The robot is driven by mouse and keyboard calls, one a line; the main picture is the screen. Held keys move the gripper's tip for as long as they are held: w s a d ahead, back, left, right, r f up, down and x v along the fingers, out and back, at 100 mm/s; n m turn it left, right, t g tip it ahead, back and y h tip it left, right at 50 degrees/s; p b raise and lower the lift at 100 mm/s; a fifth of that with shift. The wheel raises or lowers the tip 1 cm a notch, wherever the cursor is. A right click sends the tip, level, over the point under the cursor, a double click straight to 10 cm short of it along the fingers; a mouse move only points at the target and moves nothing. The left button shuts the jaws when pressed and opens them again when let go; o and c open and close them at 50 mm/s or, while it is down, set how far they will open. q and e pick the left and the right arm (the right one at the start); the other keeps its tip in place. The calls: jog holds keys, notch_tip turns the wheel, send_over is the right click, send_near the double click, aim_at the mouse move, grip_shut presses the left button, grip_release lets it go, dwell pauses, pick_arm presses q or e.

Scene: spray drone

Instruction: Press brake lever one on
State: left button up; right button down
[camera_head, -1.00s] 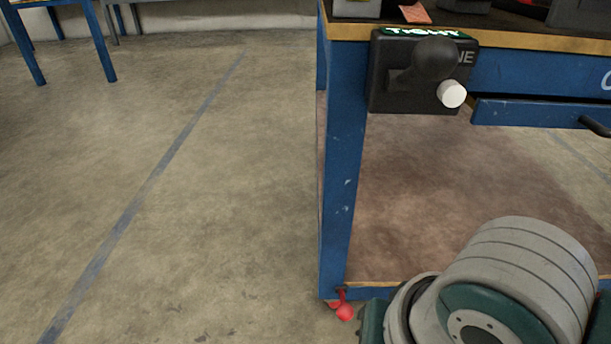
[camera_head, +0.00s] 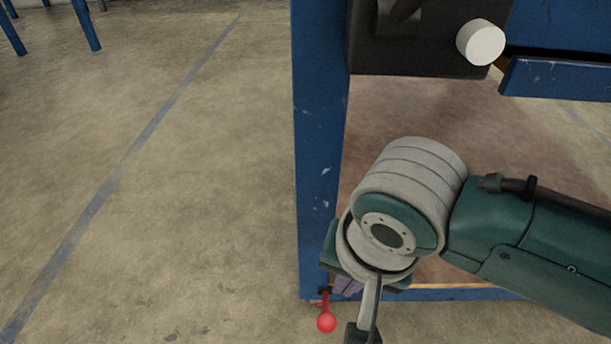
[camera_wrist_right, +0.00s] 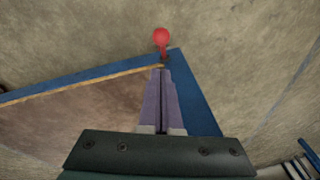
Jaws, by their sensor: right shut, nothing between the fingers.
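Brake lever one appears to be the short red lever with a round red knob (camera_head: 326,322) at the foot of the blue bench leg. It sticks out from the bench's lower corner, and in the wrist view its knob (camera_wrist_right: 161,37) shows just beyond my fingertips. My right gripper (camera_head: 346,287) is shut and empty beside the leg's foot, partly hidden by its own wrist. In the wrist view its purple fingers (camera_wrist_right: 161,72) lie together and point at the lever's base. I cannot tell whether they touch the lever. My left gripper is out of view.
The blue bench leg (camera_head: 318,170) stands close to my right arm. A dark box with a white knob (camera_head: 481,42) hangs above. A lower shelf (camera_wrist_right: 80,135) lies under the bench. The concrete floor (camera_head: 210,200) to the left is clear.

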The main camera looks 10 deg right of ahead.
jog(key=b, duration=0.5)
send_over(326, 310)
jog(key=d, duration=0.1)
jog(key=s+x, duration=0.1)
jog(key=x, duration=0.6)
jog(key=shift+s+d+f+b, duration=0.1)
jog(key=shift+s+f+b, duration=0.3)
jog(key=shift+f+b, duration=0.45)
jog(key=shift+r, duration=0.2)
